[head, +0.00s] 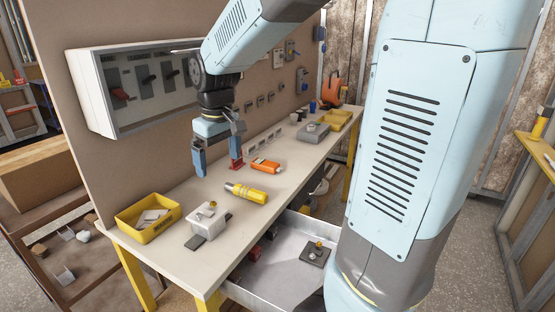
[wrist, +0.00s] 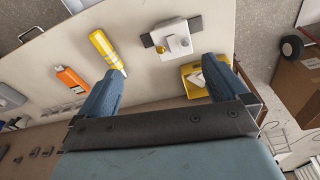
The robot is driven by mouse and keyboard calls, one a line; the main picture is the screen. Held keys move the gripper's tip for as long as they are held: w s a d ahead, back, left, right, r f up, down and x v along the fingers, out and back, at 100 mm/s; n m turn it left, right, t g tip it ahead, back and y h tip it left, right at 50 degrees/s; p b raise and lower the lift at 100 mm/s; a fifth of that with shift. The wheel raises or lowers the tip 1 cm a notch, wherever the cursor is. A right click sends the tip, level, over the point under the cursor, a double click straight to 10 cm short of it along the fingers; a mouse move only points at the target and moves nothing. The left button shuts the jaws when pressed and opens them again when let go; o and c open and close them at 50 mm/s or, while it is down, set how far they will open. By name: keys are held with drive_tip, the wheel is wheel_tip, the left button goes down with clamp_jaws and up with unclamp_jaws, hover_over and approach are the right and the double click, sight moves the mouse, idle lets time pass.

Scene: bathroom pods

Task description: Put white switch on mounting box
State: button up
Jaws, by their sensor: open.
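I cannot tell whether this is the white switch, the mounting box or both together. Flat white pieces (head: 150,217) lie in a yellow bin (head: 139,235); one may be a switch. My gripper (head: 218,168) is open and empty, pointing down above the table behind the white piece. The wrist view shows both its fingers (wrist: 163,84) wide apart.
A yellow tube-like tool (head: 246,193) and an orange device (head: 265,165) lie on the table (head: 190,270). A grey box (head: 313,132) stands farther back. A switch panel (head: 145,85) hangs on the board. An open drawer (head: 275,285) below holds a dark piece with a knob.

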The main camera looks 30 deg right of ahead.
drive_tip(key=s+d+r+m+t, duration=0.2)
drive_tip(key=s+d, duration=0.2)
drive_tip(key=s, duration=0.4)
drive_tip(key=s+d+r+m+t, duration=0.2)
drive_tip(key=s+d+r+m, duration=0.1)
drive_tip(key=s, duration=0.6)
drive_tip(key=shift+d+r, duration=0.25)
drive_tip(key=shift+d, duration=0.1)
